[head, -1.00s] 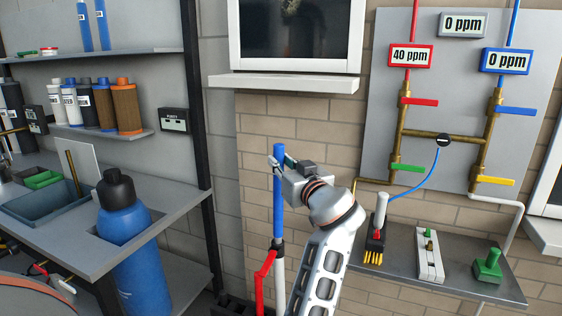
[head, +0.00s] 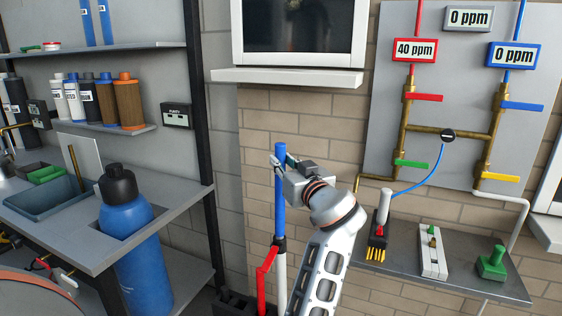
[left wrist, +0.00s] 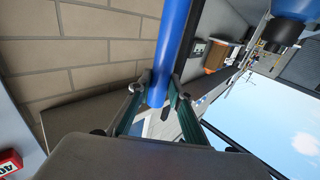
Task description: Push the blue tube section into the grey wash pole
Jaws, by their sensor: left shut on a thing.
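The blue tube section (head: 280,195) stands upright in the middle of the head view. Its lower end meets a black collar (head: 279,242) on top of the grey wash pole (head: 280,285); I cannot tell how far it goes in. A red lever (head: 265,267) sits beside the pole. My left gripper (head: 280,162) is shut on the tube near its top, coming from the right side. In the left wrist view, the blue tube (left wrist: 173,45) passes between the two fingertips (left wrist: 156,90). My right gripper is not in view.
A wall shelf (head: 250,76) hangs above the tube. A bench with a blue bottle (head: 125,205) stands on the left. A small shelf (head: 460,275) with a brush (head: 379,230) and a green block (head: 492,262) is on the right, beneath the valve panel (head: 470,75).

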